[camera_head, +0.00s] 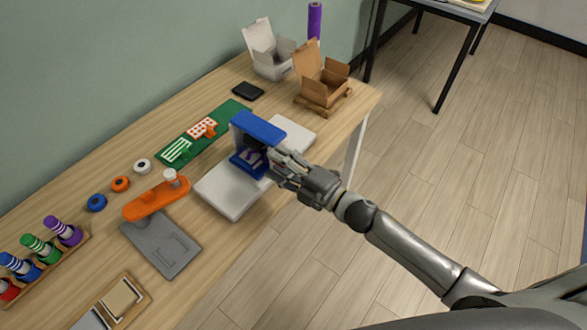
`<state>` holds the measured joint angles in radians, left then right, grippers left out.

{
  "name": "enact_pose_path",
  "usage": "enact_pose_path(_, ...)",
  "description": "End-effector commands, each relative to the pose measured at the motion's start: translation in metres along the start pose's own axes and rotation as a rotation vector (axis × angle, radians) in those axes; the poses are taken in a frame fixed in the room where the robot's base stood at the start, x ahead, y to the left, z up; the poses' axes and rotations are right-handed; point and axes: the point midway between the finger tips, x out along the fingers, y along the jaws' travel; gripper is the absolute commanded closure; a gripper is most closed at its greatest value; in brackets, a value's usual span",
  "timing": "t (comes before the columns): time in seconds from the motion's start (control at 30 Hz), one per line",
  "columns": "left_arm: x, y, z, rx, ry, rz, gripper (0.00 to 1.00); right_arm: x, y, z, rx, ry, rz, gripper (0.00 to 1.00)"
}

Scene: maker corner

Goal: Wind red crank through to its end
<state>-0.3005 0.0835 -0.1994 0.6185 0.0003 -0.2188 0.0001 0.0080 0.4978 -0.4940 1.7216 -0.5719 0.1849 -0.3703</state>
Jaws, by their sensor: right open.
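An orange-red crank-like arm (148,203) with a pale upright knob (171,178) lies over a grey base plate (172,257) at the left-centre of the table. No other crank shows clearly. My right gripper (272,164) is open, reaching in from the right. Its fingers are beside a blue C-shaped device (257,127) on a white base (222,194), well to the right of the orange arm. The fingers cover part of the device's opening, and whether they touch it I cannot tell. My left gripper is not in view.
The wooden table (330,130) also holds a green mat (225,112), several tape rolls (120,184), a rack of coloured tubes (45,270), a black box (248,91), a white carton (270,62) and a brown carton (320,85). Open floor lies to the right.

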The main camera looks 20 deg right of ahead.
Motion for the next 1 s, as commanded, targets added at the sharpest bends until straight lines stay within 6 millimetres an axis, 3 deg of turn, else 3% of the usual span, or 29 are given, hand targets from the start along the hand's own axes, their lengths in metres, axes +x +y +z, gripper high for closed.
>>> enact_pose_path(0.6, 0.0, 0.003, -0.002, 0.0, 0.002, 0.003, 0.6, -0.101, -0.001, 0.001, 0.0, -0.001, -0.001, 0.56)
enact_pose_path(1.0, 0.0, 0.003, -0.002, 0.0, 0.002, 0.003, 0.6, -0.116, 0.001, 0.001, -0.003, 0.0, 0.002, 0.56)
